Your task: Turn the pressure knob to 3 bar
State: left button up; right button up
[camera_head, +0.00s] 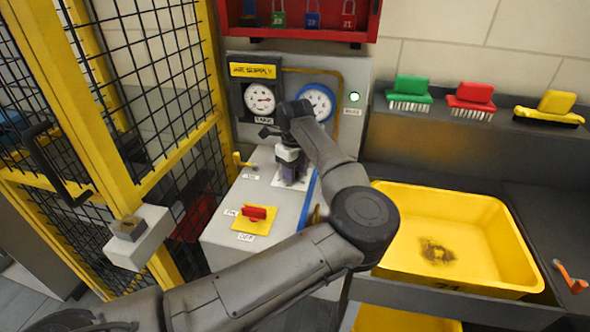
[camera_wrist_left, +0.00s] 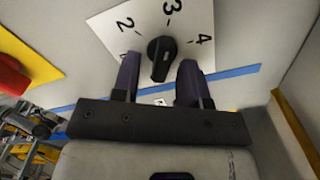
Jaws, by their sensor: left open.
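The black pressure knob (camera_wrist_left: 161,58) sits on a white scale plate (camera_wrist_left: 200,18) marked 2, 3 and 4 in the left wrist view. The knob's long grip lies roughly along the line toward the 3; its exact setting is hard to read. My left gripper (camera_wrist_left: 158,78) is open, with one finger on each side of the knob's near end. I cannot tell whether they touch it. In the head view my left gripper (camera_head: 290,174) points down over the grey air supply panel (camera_head: 225,232) and hides the knob. My right gripper is not in view.
A red valve handle (camera_head: 257,213) on a yellow plate is nearby. Two gauges, one labelled tank (camera_head: 262,98) and a blue-rimmed one (camera_head: 316,103), stand behind with a green lamp (camera_head: 354,97). A yellow mesh fence (camera_head: 150,180) is left, a yellow tray (camera_head: 480,225) right.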

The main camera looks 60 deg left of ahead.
pick_arm(q)
notch_tip(320, 180, up, 14)
jog(key=p, duration=0.3)
jog(key=shift+f, duration=0.1)
dwell(0.7)
